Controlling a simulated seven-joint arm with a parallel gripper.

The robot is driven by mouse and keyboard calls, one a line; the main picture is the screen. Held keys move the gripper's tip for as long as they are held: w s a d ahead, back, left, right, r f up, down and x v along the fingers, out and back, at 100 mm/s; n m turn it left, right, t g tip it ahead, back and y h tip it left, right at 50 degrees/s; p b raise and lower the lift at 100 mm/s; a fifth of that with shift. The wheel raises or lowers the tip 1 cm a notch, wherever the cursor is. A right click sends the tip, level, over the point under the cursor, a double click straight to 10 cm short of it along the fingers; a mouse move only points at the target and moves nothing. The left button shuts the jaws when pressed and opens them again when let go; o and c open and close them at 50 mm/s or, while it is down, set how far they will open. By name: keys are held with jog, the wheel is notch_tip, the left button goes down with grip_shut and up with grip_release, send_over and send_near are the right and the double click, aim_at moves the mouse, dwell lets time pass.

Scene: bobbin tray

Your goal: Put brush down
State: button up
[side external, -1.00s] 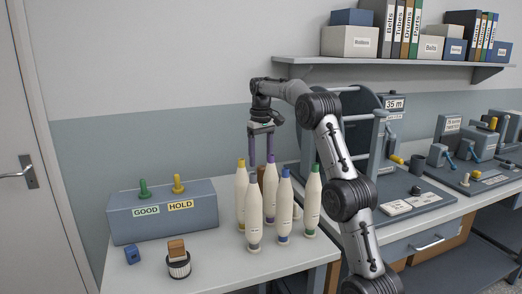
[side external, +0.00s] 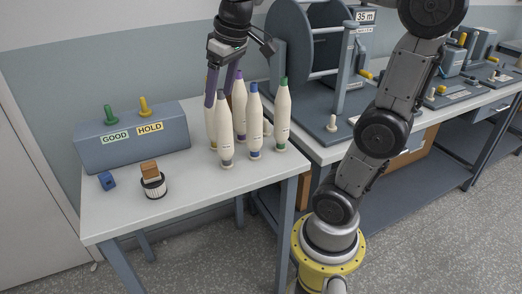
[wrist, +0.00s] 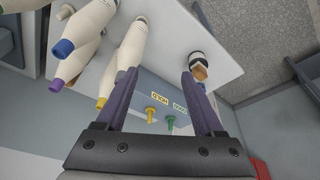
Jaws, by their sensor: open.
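The brush (side external: 152,182) is a round brush with a wooden block handle on top and a dark band around pale bristles. It stands upright on the white table (side external: 190,205), in front of the blue-grey box. It also shows in the wrist view (wrist: 200,66), beyond the right fingertip and apart from it. My gripper (side external: 219,98) is open, its purple fingers pointing down behind and above the bobbins, well to the right of the brush. In the wrist view nothing sits between the fingertips (wrist: 159,76).
Several cream bobbins (side external: 255,122) with coloured tips stand close together near my gripper. The box (side external: 135,145) carries green GOOD and yellow HOLD pegs. A small blue block (side external: 107,181) is left of the brush. The table's front middle is clear. A large reel machine (side external: 293,50) stands right.

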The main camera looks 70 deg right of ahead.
jog(key=s+a+f+n+t, duration=0.1)
jog(key=s+a+f, duration=0.3)
jog(key=s, duration=0.2)
jog(key=s+a+f+n+t+y, duration=0.1)
jog(key=s+a+f, duration=0.3)
jog(key=s, duration=0.2)
jog(key=shift+f, duration=0.2)
dwell(0.5)
